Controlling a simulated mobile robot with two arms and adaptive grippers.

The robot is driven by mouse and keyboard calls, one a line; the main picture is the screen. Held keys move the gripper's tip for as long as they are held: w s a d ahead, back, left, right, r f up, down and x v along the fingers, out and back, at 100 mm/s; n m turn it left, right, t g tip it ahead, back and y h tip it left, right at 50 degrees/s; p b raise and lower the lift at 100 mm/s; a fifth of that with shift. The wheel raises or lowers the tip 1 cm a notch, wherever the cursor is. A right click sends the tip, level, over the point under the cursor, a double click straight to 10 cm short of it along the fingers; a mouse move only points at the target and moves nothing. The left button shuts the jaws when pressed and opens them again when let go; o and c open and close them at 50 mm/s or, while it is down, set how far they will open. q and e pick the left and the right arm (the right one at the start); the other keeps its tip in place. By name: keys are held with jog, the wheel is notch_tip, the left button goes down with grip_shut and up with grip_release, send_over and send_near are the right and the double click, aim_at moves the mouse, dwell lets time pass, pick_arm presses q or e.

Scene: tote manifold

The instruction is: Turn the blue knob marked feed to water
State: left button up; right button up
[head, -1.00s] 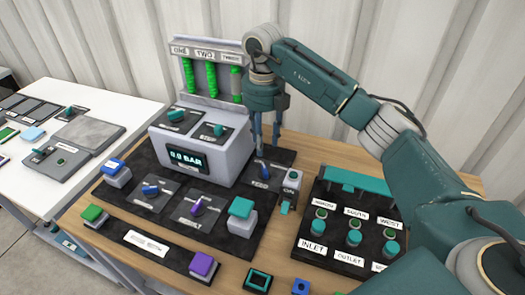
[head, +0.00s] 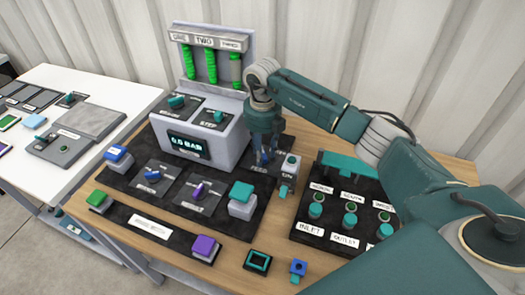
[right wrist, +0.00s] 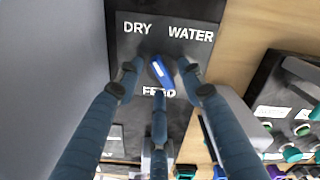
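The blue feed knob (right wrist: 162,73) sits on a dark plate marked DRY at upper left, WATER at upper right and FEED below. Its white line is at its upper end, which leans left, towards DRY. My right gripper (right wrist: 161,80) has its three fingers spread around the knob, with gaps at left and right; whether the lower finger touches it I cannot tell. In the head view my right gripper (head: 264,155) points down over the feed plate, and its fingers mostly hide the knob. My left gripper is out of view.
A dark panel with several green knobs (head: 345,215) lies further right. Other knobs and buttons are at front left.

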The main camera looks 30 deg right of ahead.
jog(key=shift+c, duration=0.3)
grip_shut()
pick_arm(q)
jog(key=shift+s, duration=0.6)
pick_arm(e)
jog(key=shift+m, duration=0.3)
jog(key=m, duration=0.6)
jog(key=shift+w+r+p, duration=0.1)
jog(key=shift+w+p, duration=0.1)
jog(key=shift+p, duration=0.2)
jog(key=m, duration=0.3)
jog(key=shift+d+m+p, duration=0.1)
jog(key=shift+m+p, duration=0.2)
jog(key=shift+p, duration=0.05)
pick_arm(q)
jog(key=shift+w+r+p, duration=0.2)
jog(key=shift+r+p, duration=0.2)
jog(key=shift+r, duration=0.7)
pick_arm(e)
jog(key=shift+w+d+m, duration=0.1)
jog(key=shift+w+m, duration=0.05)
jog(key=shift+m, duration=1.75)
